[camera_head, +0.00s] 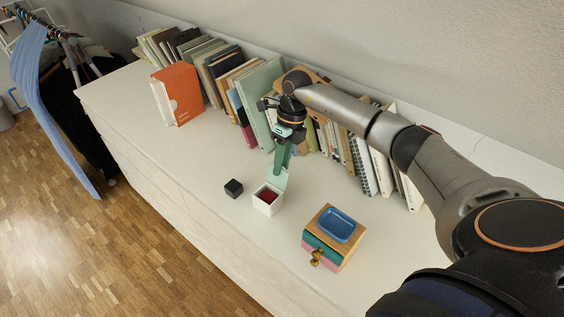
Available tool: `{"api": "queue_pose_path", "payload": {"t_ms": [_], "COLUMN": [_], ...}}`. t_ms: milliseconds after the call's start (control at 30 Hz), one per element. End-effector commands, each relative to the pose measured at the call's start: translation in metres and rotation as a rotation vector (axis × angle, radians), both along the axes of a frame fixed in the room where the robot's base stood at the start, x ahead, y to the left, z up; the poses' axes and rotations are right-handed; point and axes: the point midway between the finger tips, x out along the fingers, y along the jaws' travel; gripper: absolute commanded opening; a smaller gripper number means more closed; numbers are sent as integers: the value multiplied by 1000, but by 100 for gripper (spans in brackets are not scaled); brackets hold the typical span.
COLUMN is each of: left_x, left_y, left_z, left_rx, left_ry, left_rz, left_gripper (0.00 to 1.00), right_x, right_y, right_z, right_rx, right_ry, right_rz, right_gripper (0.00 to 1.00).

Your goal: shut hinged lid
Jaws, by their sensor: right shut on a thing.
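A small white box (264,209) stands on the white dresser top, with something dark red (268,197) inside it. Its pale green hinged lid (279,178) stands raised at the back of the box, so the box is open. My right gripper (283,158) comes down from above, behind the box, with its fingers at the upper part of the lid. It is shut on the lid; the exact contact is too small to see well. My left gripper is not in view.
A small drawer box (310,247) with a blue tray (337,225) on top stands to the right. Books (255,90) line the wall behind, with an orange binder (177,95). The dresser's front left top (150,125) is clear.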

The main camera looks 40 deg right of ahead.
Motion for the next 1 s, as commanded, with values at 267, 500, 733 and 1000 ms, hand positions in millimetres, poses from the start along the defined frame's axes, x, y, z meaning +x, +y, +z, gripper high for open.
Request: {"api": "queue_pose_path", "payload": {"t_ms": [267,500,733,1000], "left_x": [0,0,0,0], "left_y": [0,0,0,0], "left_z": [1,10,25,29], "left_rx": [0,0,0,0], "left_ry": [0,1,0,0], "left_rz": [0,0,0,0], "left_gripper": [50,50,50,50], "right_x": [0,-1,-4,-8], "right_y": [0,4,15,30], "right_z": [1,5,9,9], "right_rx": [-5,-68,-213,-402], "right_ry": [-3,-22,-67,-126], "right_rz": [0,2,6,5], "right_gripper": [0,0,0,0]}}
